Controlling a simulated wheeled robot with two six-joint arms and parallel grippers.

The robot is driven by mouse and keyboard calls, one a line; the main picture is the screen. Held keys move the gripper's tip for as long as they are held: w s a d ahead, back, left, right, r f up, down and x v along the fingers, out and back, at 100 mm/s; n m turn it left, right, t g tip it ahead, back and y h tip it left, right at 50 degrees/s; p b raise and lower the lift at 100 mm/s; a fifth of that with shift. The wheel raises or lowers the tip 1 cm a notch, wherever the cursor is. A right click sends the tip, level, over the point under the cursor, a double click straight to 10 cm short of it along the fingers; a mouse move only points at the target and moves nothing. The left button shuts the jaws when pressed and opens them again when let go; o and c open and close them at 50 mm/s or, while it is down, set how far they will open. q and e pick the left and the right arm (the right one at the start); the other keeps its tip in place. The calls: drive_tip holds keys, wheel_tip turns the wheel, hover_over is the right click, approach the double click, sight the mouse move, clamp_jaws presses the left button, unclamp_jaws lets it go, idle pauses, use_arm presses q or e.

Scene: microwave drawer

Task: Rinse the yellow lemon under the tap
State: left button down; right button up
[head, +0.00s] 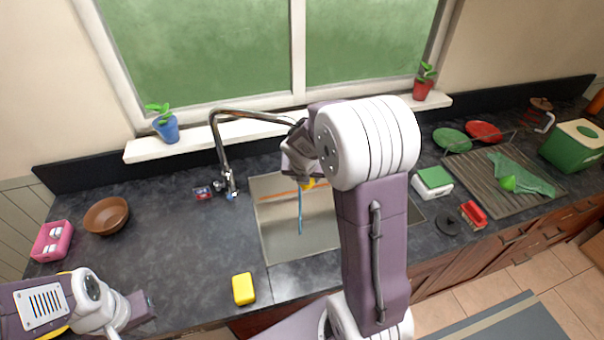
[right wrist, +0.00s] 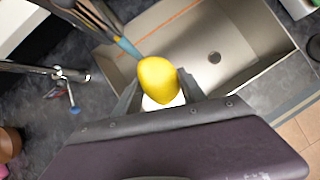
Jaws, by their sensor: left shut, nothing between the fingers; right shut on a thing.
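The yellow lemon (right wrist: 157,80) is between the fingers of my right gripper (right wrist: 155,92), which is shut on it. In the head view the lemon (head: 309,184) shows just below that gripper, above the sink (head: 270,235). The tap (head: 222,150) stands at the sink's left, its spout arching right towards my right gripper. A thin blue stream (head: 300,212) runs down into the sink beside the lemon. In the right wrist view the stream (right wrist: 127,46) meets the lemon's edge; I cannot tell whether it touches. My left gripper (head: 148,303) is shut and empty at the lower left.
A yellow sponge (head: 243,289) lies at the counter's front edge. A brown bowl (head: 106,215) and a pink holder (head: 52,241) are at the left. Right of the sink are a green-white box (head: 432,182), a red brush (head: 473,214) and a drying rack (head: 490,203). The left counter's middle is clear.

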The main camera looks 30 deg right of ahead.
drive_tip(key=s+a+b, duration=0.1)
drive_tip(key=s+a, duration=0.2)
drive_tip(key=s, duration=0.2)
drive_tip(key=shift+a, duration=0.35)
idle(1.1)
drive_tip(key=s+a+r+p, duration=0.2)
drive_tip(key=s+r+p, duration=0.1)
drive_tip(key=s+r, duration=0.1)
drive_tip(key=shift+s+a, duration=0.15)
drive_tip(key=shift+a, duration=0.25)
idle(0.4)
